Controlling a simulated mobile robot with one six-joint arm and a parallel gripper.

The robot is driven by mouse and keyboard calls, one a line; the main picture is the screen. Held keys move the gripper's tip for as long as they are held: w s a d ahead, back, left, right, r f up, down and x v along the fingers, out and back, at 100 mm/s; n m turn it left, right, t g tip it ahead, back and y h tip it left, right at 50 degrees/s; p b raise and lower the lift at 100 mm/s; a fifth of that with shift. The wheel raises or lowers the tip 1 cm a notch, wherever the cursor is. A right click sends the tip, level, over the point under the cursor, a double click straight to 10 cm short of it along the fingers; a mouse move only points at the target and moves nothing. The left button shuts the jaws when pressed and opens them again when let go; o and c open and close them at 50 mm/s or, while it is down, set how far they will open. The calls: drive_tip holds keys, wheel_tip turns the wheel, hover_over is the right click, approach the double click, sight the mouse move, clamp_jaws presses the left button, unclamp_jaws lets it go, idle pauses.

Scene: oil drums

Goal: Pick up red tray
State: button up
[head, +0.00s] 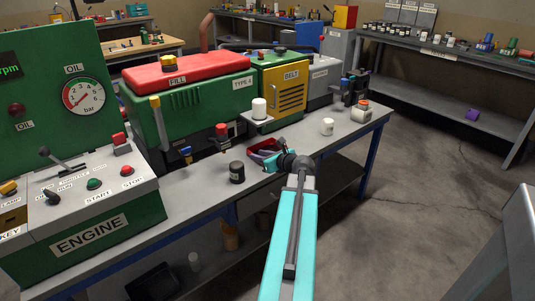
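The red tray (257,157) is a small, dark red, low-walled tray on the grey workbench, in the middle of the head view. It lies in front of the green and yellow engine, and its right part is hidden behind the end of my arm. My gripper (277,159) is small and dark in this view, at the tray's right side. I cannot tell whether it touches the tray or whether its fingers are open or shut.
On the workbench (205,186), a black jar (237,172) stands left of the tray and a white jar (328,126) to the right. A green engine control box (85,220) fills the near left. Concrete floor lies open to the right.

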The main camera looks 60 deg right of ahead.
drive_tip(key=shift+x, duration=2.5)
drive_tip(key=shift+s+d+f, duration=0.1)
drive_tip(key=shift+f, duration=0.05)
drive_tip(key=shift+c, duration=0.3)
clamp_jaws()
